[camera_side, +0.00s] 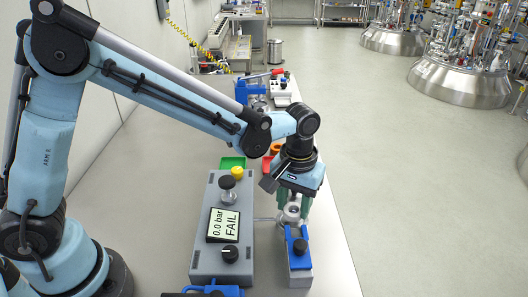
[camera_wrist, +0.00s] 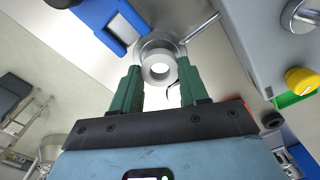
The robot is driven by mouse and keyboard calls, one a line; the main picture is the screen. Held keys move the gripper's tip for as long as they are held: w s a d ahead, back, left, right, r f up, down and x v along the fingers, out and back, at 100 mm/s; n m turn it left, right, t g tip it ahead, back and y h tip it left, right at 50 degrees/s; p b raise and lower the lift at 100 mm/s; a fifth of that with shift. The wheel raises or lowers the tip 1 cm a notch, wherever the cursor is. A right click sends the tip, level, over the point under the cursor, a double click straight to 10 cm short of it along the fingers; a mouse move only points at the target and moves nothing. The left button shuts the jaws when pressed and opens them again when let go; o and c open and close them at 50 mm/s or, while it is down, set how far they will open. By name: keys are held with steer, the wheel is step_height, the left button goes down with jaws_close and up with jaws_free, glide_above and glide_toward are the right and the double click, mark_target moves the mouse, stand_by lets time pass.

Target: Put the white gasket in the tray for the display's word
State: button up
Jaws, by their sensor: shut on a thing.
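My gripper (camera_side: 292,207) has green fingers and is shut on the white gasket (camera_wrist: 158,69), a small ring. In the wrist view the gasket sits between the fingertips, in front of a round metal fitting (camera_wrist: 152,44); I cannot tell whether they touch. In the side view the fingers partly hide it. The display (camera_side: 223,225) on the grey box reads "0.0 bar FAIL". A green tray (camera_side: 233,162) stands behind the box. A red tray (camera_side: 267,168) stands right of it, partly hidden by my gripper.
The grey box (camera_side: 206,245) has a yellow button (camera_side: 238,172) and black knobs. A blue clamp block (camera_side: 297,240) stands close in front of my gripper. A thin metal tube (camera_wrist: 201,27) runs between the box and the fitting. Bench surface (camera_side: 335,262) to the right is clear.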

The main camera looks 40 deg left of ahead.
steer(key=shift+r, duration=1.95)
steer(key=s+a+r+m, duration=0.25)
steer(key=a+r, duration=0.25)
steer(key=a, duration=0.3)
steer(key=s+a+r+m, duration=0.1)
steer(key=s+a+r, duration=0.2)
steer(key=a+r, duration=0.3)
steer(key=n, duration=0.4)
glide_above(216, 155)
step_height(216, 155, down, 14)
steer(key=shift+a+f, duration=0.15)
steer(key=shift+f, duration=1.9)
steer(key=shift+f, duration=0.1)
